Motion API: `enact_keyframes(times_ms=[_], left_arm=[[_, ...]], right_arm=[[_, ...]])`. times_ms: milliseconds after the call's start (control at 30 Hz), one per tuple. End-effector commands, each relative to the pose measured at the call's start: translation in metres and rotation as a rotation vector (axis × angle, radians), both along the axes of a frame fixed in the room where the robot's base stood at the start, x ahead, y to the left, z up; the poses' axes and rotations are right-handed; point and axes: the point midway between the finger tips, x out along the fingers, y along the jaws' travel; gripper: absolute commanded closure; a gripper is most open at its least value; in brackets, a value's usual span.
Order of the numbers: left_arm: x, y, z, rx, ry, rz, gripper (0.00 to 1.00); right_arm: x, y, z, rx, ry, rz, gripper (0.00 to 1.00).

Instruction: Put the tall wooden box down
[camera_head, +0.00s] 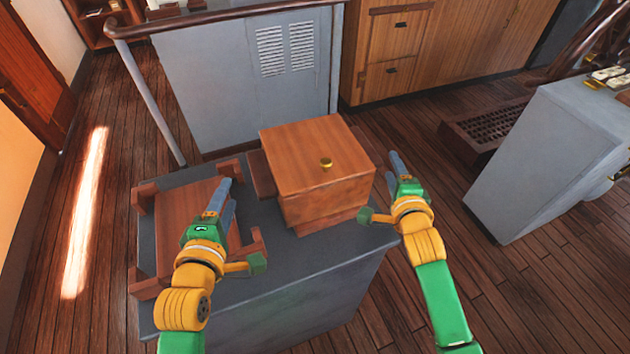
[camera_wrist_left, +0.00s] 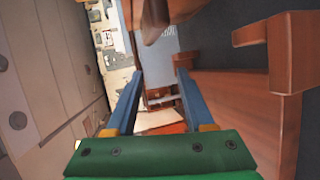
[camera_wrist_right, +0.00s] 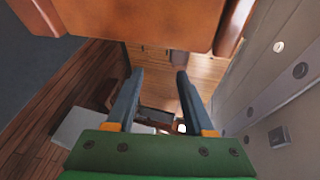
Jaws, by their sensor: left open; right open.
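In the right wrist view the box (camera_wrist_right: 150,18) fills the top edge, beyond the open fingers (camera_wrist_right: 155,78). The left fingers (camera_wrist_left: 157,80) also show empty.
A low wooden tray (camera_head: 143,190) with raised corners lies on the left of the cabinet top. A grey panel with vents (camera_head: 215,85) and a handrail (camera_head: 220,15) stand behind. A grey console (camera_head: 545,150) stands at right, with plank floor between.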

Motion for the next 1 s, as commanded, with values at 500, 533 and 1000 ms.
enact_keyframes(times_ms=[500,533,1000], left_arm=[[0.001,0.000,0.000,0.000,0.000,0.000,0.47],[0.001,0.000,0.000,0.000,0.000,0.000,0.47],[0.001,0.000,0.000,0.000,0.000,0.000,0.47]], right_arm=[[-0.100,0.000,0.026,-0.001,0.000,-0.001,0.47],[-0.101,0.000,0.026,-0.001,-0.001,-0.001,0.47],[-0.100,0.000,0.026,-0.001,-0.002,0.000,0.47]])
